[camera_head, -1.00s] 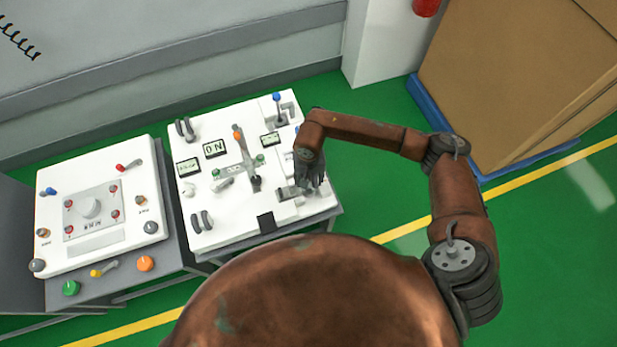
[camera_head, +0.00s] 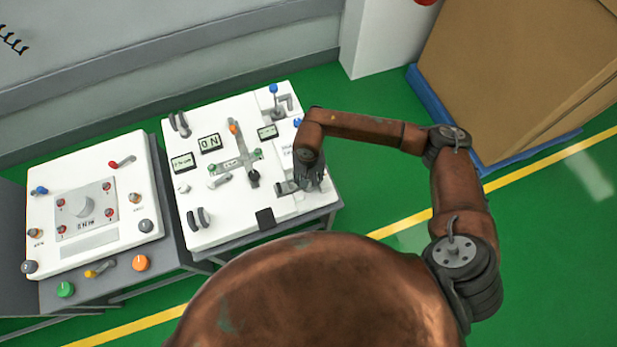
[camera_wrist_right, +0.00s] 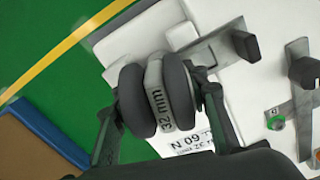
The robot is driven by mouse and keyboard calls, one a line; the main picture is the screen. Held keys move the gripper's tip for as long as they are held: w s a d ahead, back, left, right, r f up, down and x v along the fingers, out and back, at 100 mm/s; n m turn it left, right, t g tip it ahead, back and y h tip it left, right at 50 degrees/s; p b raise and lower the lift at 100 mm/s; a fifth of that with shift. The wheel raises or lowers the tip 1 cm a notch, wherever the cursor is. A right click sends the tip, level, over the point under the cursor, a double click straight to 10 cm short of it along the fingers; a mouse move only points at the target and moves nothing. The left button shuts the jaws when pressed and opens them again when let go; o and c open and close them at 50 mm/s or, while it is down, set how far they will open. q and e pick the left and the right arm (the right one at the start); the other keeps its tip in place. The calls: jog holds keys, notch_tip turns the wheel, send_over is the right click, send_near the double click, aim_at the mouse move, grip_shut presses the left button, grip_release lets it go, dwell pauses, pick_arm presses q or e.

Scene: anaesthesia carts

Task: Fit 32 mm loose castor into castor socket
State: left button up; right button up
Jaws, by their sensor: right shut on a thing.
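The 32 mm loose castor (camera_wrist_right: 154,95), two dark wheels on a grey hub marked "32 mm", is between the fingers of my right gripper (camera_wrist_right: 160,110) in the right wrist view. The fingers are shut on it. In the head view my right gripper (camera_head: 312,182) is over the right side of the right cart top (camera_head: 225,205), and it hides the castor. A grey bracket (camera_head: 286,187) lies just left of the gripper; I cannot tell whether it is the castor socket. My left gripper is not in view.
The right cart top carries a lever with an orange knob (camera_head: 233,128), a blue-knobbed lever (camera_head: 273,89) and black wheel pairs (camera_head: 199,218). A second cart panel (camera_head: 95,240) stands left. A box (camera_head: 520,80) on a blue pallet stands at right. Green floor lies between.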

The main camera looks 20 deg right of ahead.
jog(key=o, duration=1.2)
notch_tip(320, 180, up, 12)
jog(key=shift+r, duration=0.1)
dwell(0.5)
